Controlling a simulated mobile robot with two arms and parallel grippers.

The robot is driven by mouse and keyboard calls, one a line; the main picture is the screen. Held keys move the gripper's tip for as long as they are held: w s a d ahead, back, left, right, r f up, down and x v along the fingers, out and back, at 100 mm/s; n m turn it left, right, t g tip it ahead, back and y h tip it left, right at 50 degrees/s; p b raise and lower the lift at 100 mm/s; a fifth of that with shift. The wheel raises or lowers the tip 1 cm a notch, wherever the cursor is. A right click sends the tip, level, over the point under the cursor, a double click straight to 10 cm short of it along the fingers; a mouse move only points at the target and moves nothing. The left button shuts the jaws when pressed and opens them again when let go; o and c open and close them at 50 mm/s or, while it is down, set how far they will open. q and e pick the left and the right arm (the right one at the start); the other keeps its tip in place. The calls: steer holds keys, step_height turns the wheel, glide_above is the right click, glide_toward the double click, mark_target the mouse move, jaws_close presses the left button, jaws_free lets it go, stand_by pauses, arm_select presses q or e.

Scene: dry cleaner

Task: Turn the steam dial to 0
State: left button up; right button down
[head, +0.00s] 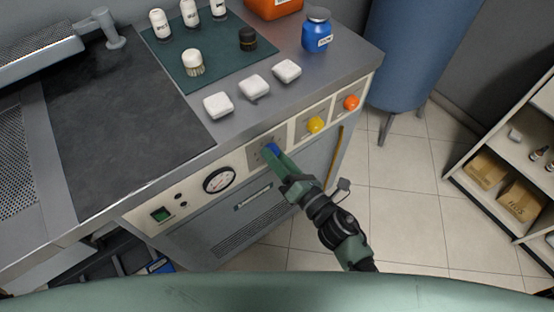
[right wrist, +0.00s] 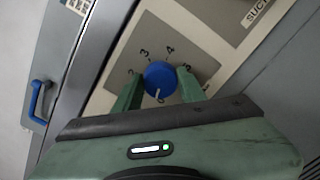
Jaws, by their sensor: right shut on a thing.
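The steam dial is a blue round knob (head: 272,149) on a grey plate in the cream front panel of the pressing table. In the right wrist view the blue knob (right wrist: 160,76) sits between the two green fingers of my right gripper (right wrist: 158,84), which is shut on it. Digits 3 and 4 show above the knob, with others partly hidden beside the fingers. In the head view my right gripper (head: 274,155) reaches the dial from the front.
A pressure gauge (head: 219,180) is left of the dial; a yellow knob (head: 315,125) and an orange knob (head: 351,103) are to its right. White blocks, bottles and a green mat (head: 214,74) lie on the counter. A blue tank (head: 414,50) stands right. Floor in front is clear.

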steer(key=shift+f+n+b, duration=0.1)
steer(key=shift+n+b, duration=0.65)
steer(key=shift+n, duration=0.85)
steer(key=shift+s, duration=0.1)
steer(key=c, duration=0.8)
jaws_free()
steer(key=shift+a, duration=0.1)
steer(key=shift+c, duration=0.2)
